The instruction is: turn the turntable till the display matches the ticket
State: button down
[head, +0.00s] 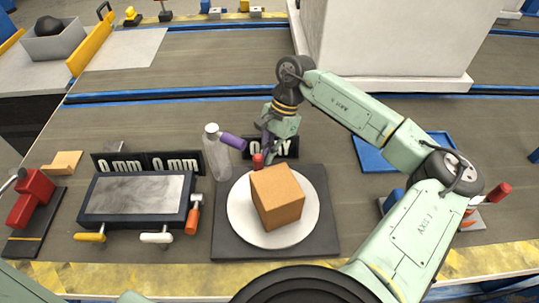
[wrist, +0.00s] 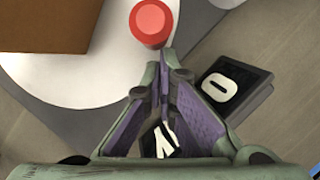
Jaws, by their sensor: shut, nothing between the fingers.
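The turntable is a white disc (head: 305,222) on a dark square base (head: 228,243). A brown box (head: 277,197) sits on the disc. A red peg (head: 258,161) stands at the disc's back rim; it also shows in the wrist view (wrist: 151,22). My gripper (head: 268,151) is at the back rim beside the peg. In the wrist view its purple-padded fingers (wrist: 165,65) meet at the tips, empty, close to the peg; contact is unclear. A dark display (head: 289,147) with white characters stands behind the turntable, its middle hidden by my gripper. I cannot identify the ticket.
A clear bottle (head: 216,155) and a purple cylinder (head: 232,141) stand close left of my gripper. A blue tray (head: 371,157) lies behind my arm. Bare table lies behind the display.

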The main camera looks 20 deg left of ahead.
aim_at(259, 156)
jog(key=c, duration=2.4)
grip_release()
jog(key=v, duration=1.1)
jog(key=shift+w+r, duration=0.1)
jog(key=shift+r, duration=0.15)
jog(key=c, duration=2.2)
grip_release()
jog(key=shift+s+a+r, duration=0.1)
jog(key=shift+s+r, duration=0.1)
jog(key=shift+s, duration=0.05)
jog(key=shift+c, duration=0.2)
jog(key=o, duration=0.4)
jog(key=shift+m+y, duration=0.4)
jog(key=shift+m, duration=0.4)
jog(key=s, duration=0.2)
jog(key=s+r+b, duration=0.1)
jog(key=shift+s+a+r, duration=0.25)
jog(key=shift+s, duration=0.15)
jog(key=shift+o, duration=0.7)
jog(key=shift+s+f, duration=0.1)
jog(key=shift+s, duration=0.1)
jog(key=shift+o, duration=1.4)
jog(key=p+x, duration=0.1)
jog(key=x, duration=0.9)
jog(key=shift+f, duration=0.2)
grip_shut()
